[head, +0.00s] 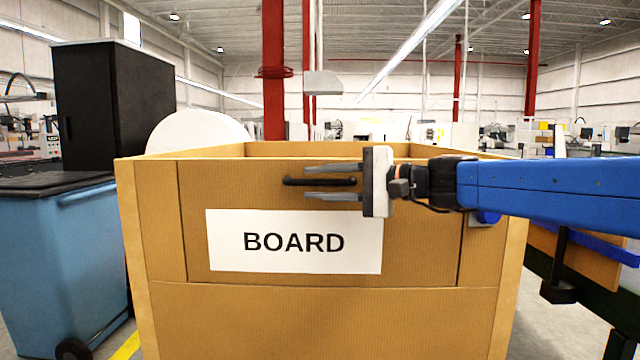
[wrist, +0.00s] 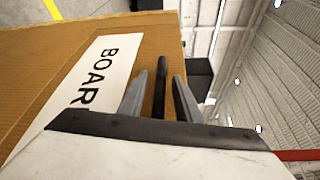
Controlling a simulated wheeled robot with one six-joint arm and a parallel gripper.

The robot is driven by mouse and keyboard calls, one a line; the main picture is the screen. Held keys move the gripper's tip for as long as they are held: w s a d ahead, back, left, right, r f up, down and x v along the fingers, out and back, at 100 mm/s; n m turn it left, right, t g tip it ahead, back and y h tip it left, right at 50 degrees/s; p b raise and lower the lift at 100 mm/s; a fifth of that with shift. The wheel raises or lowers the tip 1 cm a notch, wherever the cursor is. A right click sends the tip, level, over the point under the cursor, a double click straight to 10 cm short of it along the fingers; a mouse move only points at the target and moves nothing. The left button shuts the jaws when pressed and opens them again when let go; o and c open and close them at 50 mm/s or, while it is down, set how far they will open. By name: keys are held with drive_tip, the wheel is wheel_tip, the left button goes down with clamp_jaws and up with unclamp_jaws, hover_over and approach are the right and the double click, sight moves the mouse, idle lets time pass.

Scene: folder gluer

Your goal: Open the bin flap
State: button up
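The bin (head: 330,320) is a large brown cardboard-like box with a front flap panel (head: 420,250) that stands upright, flush with the front. A white BOARD label (head: 293,241) is on the flap; it also shows in the wrist view (wrist: 85,95). A black bar handle (head: 295,181) sits near the flap's top edge. My gripper (head: 333,182) reaches in from the right. Its two grey fingers lie above and below the handle, with visible gaps. In the wrist view the dark handle (wrist: 160,75) shows between the fingers. I cannot tell how deep the fingers reach.
A blue wheeled bin (head: 65,260) with a black lid stands at left. A black cabinet (head: 115,105) and a white roll (head: 198,130) are behind it. Red columns (head: 273,70) rise behind the bin. A dark-framed machine (head: 580,280) stands close at right.

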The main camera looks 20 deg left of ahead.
clamp_jaws()
drive_tip(key=shift+s, duration=0.1)
